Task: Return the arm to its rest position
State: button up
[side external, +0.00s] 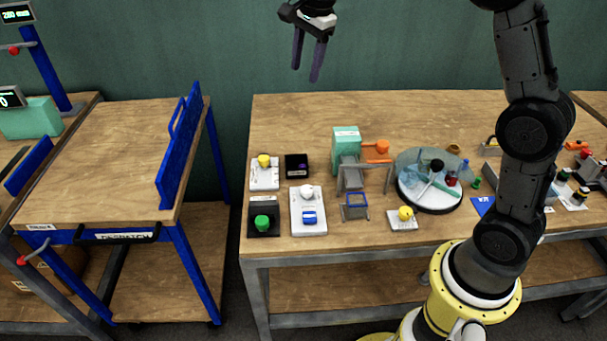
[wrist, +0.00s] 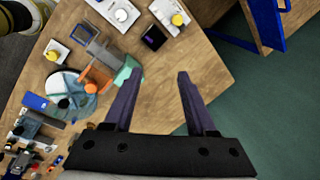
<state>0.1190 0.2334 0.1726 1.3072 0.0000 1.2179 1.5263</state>
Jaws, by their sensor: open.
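My gripper (side external: 309,55) is at the top of the side external view, high above the back edge of the wooden table (side external: 285,120). Its two dark purple fingers point down, are apart and hold nothing. In the wrist view my gripper (wrist: 156,82) also shows open and empty, with the table's edge and the green floor or wall beyond the fingers. My arm rises from a yellow base at the lower right and runs out of the top of the side external view.
On the table stand a teal press (side external: 346,141), a round glass-covered turntable (side external: 430,198), a black box (side external: 297,166), a green-button unit (side external: 262,223) and several small devices. A blue-framed cart (side external: 120,150) is at the left. The air around my gripper is clear.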

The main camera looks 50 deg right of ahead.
jog(key=s+a+r+n+t, duration=0.1)
jog(key=s+a+r+n, duration=0.2)
jog(key=s, duration=0.7)
jog(key=s+a+r+n+t, duration=0.2)
jog(key=s+r+n, duration=0.15)
jog(key=s, duration=0.65)
jog(key=s+f+n, duration=1)
jog(key=s+n, duration=0.1)
jog(key=n, duration=0.1)
jog(key=shift+a+f, duration=0.15)
jog(key=shift+a, duration=0.2)
jog(key=shift+s, duration=0.1)
